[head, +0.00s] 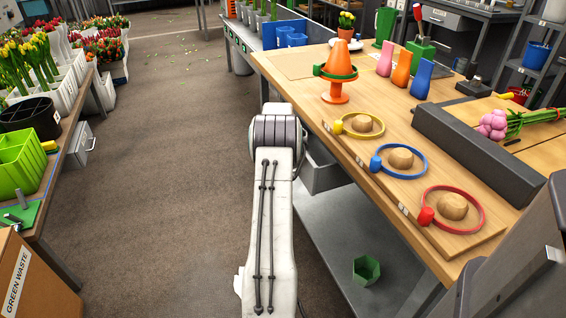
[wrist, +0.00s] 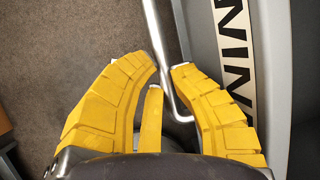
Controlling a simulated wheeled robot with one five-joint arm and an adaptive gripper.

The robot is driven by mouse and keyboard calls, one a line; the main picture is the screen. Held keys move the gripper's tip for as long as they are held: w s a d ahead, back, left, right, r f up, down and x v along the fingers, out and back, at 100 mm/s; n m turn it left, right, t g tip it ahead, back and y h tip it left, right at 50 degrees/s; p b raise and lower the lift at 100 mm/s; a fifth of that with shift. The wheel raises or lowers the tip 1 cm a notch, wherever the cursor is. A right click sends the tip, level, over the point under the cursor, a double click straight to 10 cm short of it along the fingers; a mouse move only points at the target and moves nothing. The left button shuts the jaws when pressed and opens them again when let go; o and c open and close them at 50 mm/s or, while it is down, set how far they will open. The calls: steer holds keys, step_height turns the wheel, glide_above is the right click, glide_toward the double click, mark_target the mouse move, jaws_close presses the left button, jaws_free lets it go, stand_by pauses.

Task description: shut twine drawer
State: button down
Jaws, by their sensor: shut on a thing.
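A grey drawer (head: 326,178) shows under the near edge of the wooden workbench in the head view, partly hidden by my arm; it appears to stick out from under the bench. In the wrist view a grey drawer front (wrist: 203,40) with a white label (wrist: 238,50) in large black letters, only partly visible, fills the right side. A thin metal bar handle (wrist: 155,35) runs down from the top. My gripper (wrist: 163,76) has its yellow fingers on both sides of this handle and is shut on it. The gripper is hidden behind my arm in the head view.
The workbench (head: 290,72) holds an orange cone, coloured rings and a grey block (head: 470,150). A green pot (head: 366,270) stands on the lower shelf (head: 345,235). A cardboard box (head: 40,285) and flower stand are at left. The aisle floor (head: 165,170) is clear.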

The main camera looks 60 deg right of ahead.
steer(key=shift+s+d+f, duration=0.1)
steer(key=shift+s, duration=0.05)
stand_by(0.3)
steer(key=c, duration=1.3)
jaws_free()
steer(key=v, duration=1.2)
steer(key=shift+d, duration=0.1)
